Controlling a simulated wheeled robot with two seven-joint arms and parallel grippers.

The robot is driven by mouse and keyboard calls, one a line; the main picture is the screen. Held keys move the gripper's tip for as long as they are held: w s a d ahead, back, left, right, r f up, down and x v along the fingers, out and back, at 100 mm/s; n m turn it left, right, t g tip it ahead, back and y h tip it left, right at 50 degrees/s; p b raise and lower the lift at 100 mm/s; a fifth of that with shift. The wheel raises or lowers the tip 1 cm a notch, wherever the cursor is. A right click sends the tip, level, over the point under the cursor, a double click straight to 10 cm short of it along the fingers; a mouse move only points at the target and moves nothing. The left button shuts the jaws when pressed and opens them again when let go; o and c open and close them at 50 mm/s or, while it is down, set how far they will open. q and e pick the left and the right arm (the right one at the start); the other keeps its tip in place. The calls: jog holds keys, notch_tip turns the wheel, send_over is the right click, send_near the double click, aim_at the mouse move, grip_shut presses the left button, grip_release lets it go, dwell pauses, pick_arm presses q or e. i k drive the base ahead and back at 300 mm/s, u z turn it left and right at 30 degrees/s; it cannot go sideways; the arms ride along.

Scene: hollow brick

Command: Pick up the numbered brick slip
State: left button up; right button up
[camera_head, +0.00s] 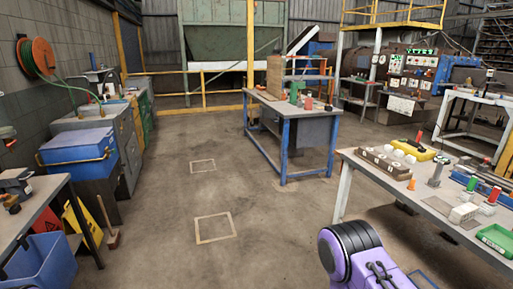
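I cannot make out a numbered brick slip for certain in the head view; the small items on the tables are too small to read any number. Neither of my grippers is in view. A purple and black part of my own arm shows at the bottom, right of the middle, in front of the right-hand worktable (433,205).
The worktable holds a brown tray (373,160) with white round pieces, a yellow tray (412,151), a white block (464,213) and a green tray (496,240). A blue-legged bench (284,112) stands farther back. A blue bin (40,266) is at lower left. The middle floor is clear.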

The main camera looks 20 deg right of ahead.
aim_at(461, 214)
jog(key=z, duration=0.45)
jog(key=i, duration=1.55)
jog(key=z, duration=1.8)
jog(key=i, duration=1.15)
jog(key=z, duration=1.05)
